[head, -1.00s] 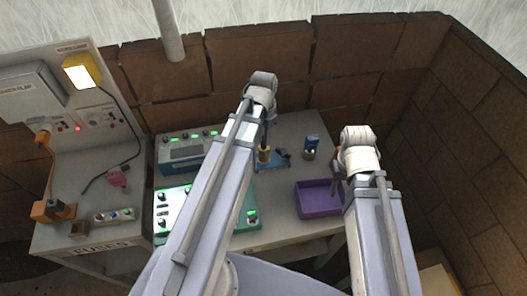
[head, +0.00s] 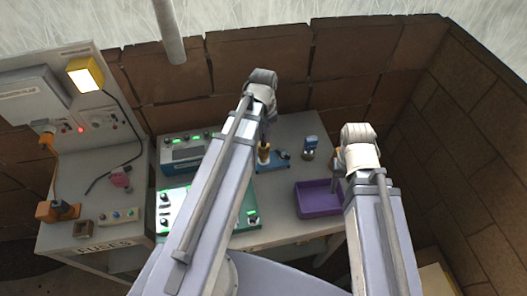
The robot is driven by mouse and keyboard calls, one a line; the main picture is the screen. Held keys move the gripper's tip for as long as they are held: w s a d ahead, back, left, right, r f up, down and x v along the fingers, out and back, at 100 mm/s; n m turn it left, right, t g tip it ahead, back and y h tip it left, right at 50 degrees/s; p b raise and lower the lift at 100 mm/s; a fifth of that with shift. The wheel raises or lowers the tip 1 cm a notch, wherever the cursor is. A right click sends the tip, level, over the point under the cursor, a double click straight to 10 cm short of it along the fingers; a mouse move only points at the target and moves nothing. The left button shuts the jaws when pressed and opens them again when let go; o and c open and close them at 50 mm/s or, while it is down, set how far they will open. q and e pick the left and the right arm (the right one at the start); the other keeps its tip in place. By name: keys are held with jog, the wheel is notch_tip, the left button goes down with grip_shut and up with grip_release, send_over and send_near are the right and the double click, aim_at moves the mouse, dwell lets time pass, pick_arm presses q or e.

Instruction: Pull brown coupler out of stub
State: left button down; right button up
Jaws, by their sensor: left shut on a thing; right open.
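The brown coupler (head: 264,147) is a small orange-brown piece at the back middle of the table, just right of my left arm. My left gripper (head: 265,143) is shut on it from above, partly hidden by my own arm. Directly below the coupler a pale upright part shows, which looks like the stub (head: 263,158). It stands at the left end of a blue base (head: 273,166). I cannot tell whether the coupler's lower end is clear of the stub. My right gripper (head: 336,187) is open, at the right edge of the purple tray, mostly hidden by its arm.
The purple tray (head: 312,203) looks empty. A blue-topped item (head: 310,146) stands behind it. Green-lit instruments (head: 187,152) lie left of my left arm, one partly behind it. A panel with a yellow lamp (head: 85,74) and cables stands far left. Brick walls border the back and right.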

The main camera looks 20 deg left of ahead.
pick_arm(q)
jog(key=shift+r+p, duration=0.5)
jog(key=shift+r, duration=0.2)
jog(key=shift+r+p, duration=1.4)
jog(key=shift+p, duration=0.15)
jog(key=shift+f, duration=0.1)
